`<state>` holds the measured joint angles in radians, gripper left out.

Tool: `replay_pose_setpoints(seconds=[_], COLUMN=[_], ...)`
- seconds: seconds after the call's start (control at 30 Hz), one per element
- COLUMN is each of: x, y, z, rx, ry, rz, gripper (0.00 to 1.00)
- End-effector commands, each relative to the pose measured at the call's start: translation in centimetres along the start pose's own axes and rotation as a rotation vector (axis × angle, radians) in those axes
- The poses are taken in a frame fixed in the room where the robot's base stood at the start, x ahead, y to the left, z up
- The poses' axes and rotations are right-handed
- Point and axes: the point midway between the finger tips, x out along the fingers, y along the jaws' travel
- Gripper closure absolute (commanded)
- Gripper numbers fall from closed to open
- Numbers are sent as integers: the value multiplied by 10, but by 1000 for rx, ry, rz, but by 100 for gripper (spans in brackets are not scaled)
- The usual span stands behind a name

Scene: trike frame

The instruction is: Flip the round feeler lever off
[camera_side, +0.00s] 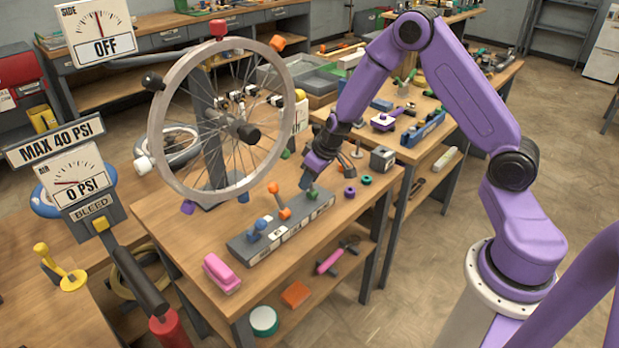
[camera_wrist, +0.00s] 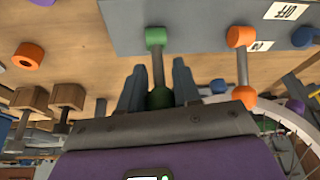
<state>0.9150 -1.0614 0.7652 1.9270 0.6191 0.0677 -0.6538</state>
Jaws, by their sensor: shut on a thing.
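A grey switch panel (camera_side: 283,236) lies on the bench and carries three levers. The blue lever (camera_side: 257,226) is at its left end, the orange lever (camera_side: 273,188) in the middle stands up and tilts, and the green lever (camera_side: 313,194) is at the right end. My gripper (camera_side: 307,181) is at the green lever. In the wrist view my gripper (camera_wrist: 158,90) is shut around the round knob of the green lever (camera_wrist: 157,66). The orange lever (camera_wrist: 243,68) stands just right of it. Which lever is the feeler one is not legible.
A spoked wheel (camera_side: 163,110) stands behind the panel on the bench. A dial sign (camera_side: 95,30) reads "SIDE OFF". A pink block (camera_side: 221,272) lies at the panel's left end. An orange ring (camera_wrist: 28,56) and wooden blocks lie left of my gripper in the wrist view.

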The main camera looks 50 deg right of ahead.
Motion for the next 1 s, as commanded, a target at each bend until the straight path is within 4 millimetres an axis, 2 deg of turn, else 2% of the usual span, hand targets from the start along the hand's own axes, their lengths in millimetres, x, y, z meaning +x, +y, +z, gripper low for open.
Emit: replay_pose_setpoints(seconds=[0.1,0.13,0.2,0.63,1.0], x=[-1,-1,-1,-7,-53], y=[0,0,0,0,0], z=[1,1,1,0,-1], rx=[1,1,1,0,-1], ry=[-3,-3,-4,-2,0], rz=[-3,-3,-3,-2,-2], gripper=[100,64,47,47,47])
